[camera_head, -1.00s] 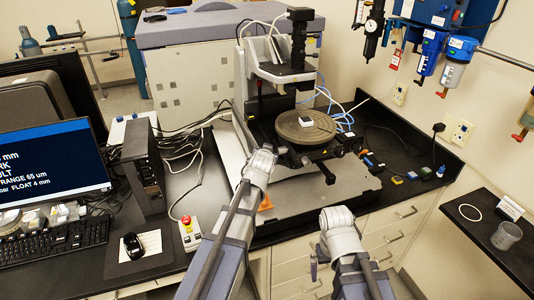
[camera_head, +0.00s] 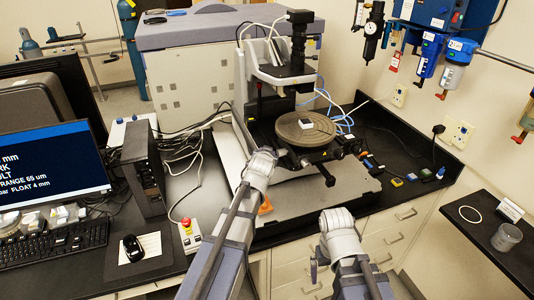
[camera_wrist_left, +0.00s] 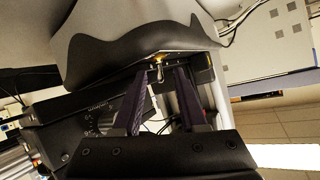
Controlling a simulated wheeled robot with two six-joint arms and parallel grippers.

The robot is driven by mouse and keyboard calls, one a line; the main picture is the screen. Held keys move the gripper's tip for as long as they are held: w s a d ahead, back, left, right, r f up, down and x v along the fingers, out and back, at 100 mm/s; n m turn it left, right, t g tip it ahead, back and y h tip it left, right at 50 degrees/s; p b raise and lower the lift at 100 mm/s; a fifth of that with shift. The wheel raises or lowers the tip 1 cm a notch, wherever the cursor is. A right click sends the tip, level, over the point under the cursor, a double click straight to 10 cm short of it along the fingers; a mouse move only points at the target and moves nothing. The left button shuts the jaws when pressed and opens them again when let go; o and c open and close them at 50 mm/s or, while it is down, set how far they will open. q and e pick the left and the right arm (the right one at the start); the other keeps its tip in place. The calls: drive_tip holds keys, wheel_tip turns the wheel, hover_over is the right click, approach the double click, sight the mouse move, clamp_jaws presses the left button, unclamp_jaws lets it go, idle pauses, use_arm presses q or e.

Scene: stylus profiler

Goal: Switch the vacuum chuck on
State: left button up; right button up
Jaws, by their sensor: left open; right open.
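The round grey chuck (camera_head: 290,133) is on the profiler's stage in the head view, with a small white-edged dark sample (camera_head: 306,124) on it. In the left wrist view a small metal toggle lever (camera_wrist_left: 159,75) with a brass-coloured collar projects from a dark housing. My left gripper (camera_wrist_left: 160,78) is open, its two dark fingers on either side of the lever; contact cannot be told. In the head view its fingers are hard to make out beyond my left wrist. My right gripper (camera_head: 316,268) is low in front of the bench, small and partly hidden, away from the profiler.
A control box with a red button (camera_head: 187,226) lies on the bench left of my left arm. A dark computer tower (camera_head: 143,172), monitor (camera_head: 52,160) and keyboard (camera_head: 55,240) stand further left. Small coloured blocks (camera_head: 397,181) lie right of the profiler. A side shelf (camera_head: 480,240) holds a clear cup (camera_head: 507,237).

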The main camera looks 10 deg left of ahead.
use_arm(q)
drive_tip(key=p+v, duration=0.3)
drive_tip(key=v, duration=0.4)
drive_tip(key=shift+s, duration=0.25)
drive_tip(key=shift+r, duration=0.1)
